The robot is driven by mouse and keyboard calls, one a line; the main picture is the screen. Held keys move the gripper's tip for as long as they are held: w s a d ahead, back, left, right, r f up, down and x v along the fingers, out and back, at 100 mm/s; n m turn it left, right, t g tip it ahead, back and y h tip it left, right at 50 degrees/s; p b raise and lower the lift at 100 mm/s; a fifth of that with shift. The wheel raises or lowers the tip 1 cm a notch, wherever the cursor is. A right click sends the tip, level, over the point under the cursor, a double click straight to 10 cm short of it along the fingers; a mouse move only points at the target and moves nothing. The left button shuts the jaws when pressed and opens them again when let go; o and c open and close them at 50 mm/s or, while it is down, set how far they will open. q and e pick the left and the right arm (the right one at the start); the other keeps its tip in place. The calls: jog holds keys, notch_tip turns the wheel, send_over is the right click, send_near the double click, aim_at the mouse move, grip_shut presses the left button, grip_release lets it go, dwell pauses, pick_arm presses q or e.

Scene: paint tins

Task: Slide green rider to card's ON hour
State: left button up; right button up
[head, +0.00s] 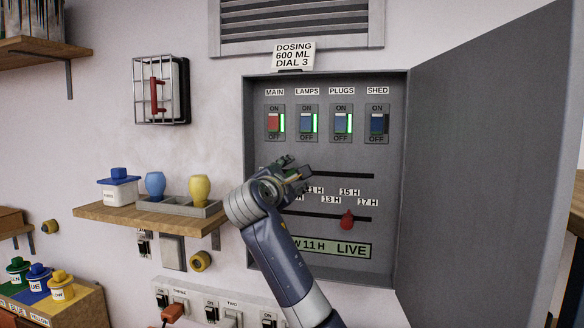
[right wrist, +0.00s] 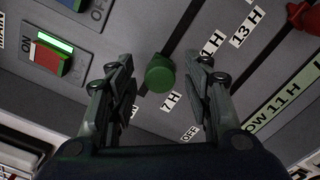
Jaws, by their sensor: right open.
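The green rider (right wrist: 160,74) is a round green knob on the dark upper slot in the right wrist view, near the 7 H label (right wrist: 172,103). My right gripper (right wrist: 160,67) is open, with one finger on each side of the rider and gaps visible to both. In the head view my right gripper (head: 296,172) is at the left end of the upper slot (head: 340,175) and hides the rider there. The card (head: 294,55) above the cabinet reads DOSING 600 ML DIAL 3; I see no ON hour on it. My left gripper is not in view.
A red rider (head: 347,220) sits on the lower slot (head: 325,213). Hour labels such as 13 H (head: 331,199) lie between the slots. Switches such as MAIN (head: 275,123) are above. The cabinet door (head: 480,150) stands open at right; a shelf (head: 150,213) is left.

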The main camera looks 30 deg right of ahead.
jog(key=shift+w+d, duration=0.4)
grip_shut()
jog(key=s+d, duration=0.3)
jog(key=shift+s+b, duration=0.35)
